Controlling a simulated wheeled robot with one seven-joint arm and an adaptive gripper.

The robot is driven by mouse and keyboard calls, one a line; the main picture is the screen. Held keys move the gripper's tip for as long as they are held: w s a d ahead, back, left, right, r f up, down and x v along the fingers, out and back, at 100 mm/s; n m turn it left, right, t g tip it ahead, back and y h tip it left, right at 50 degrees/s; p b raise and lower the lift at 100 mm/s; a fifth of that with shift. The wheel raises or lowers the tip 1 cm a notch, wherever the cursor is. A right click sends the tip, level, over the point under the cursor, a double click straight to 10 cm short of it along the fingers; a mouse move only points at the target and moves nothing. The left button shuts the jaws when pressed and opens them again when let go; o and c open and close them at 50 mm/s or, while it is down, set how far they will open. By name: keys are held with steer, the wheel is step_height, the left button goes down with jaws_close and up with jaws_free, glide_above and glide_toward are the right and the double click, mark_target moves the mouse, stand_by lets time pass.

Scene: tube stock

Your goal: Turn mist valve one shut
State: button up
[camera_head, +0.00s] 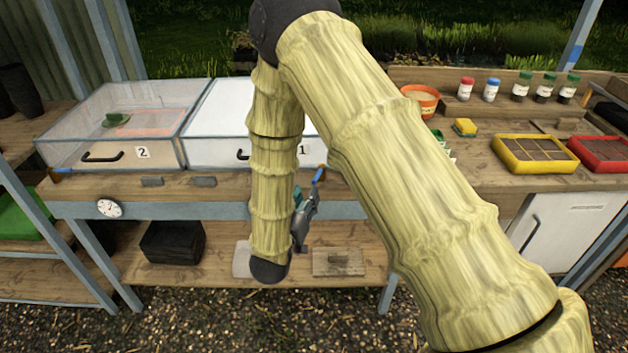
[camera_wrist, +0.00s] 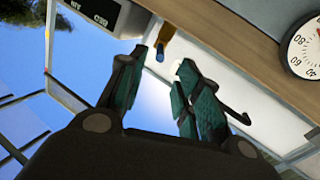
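A small valve with a blue lever (camera_head: 319,174) is at the bench's front edge, below the white case marked 1 (camera_head: 215,150). In the wrist view, a blue lever tip (camera_wrist: 161,52) on a brass-coloured body shows just beyond my fingertips. My gripper (camera_head: 307,193) is below the bench edge, pointing up, close to the lever. In the wrist view my gripper (camera_wrist: 160,60) has its teal fingers apart, with the lever tip in line with the gap. I cannot tell whether a finger touches it. My arm covers part of case 1.
Clear-lidded case 2 (camera_head: 62,153) stands left, with another blue-handled valve (camera_head: 60,170) at its corner. A round dial (camera_head: 109,208) is on the bench front. The lower shelf holds a black box (camera_head: 172,242) and wooden block (camera_head: 338,262). Seed trays (camera_head: 533,168) stand right.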

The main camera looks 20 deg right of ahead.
mark_target(313, 184)
steer(key=p+x, duration=0.1)
steer(key=x, duration=0.6)
steer(key=shift+w+d, duration=0.2)
steer(key=shift+w, duration=0.1)
jaws_close()
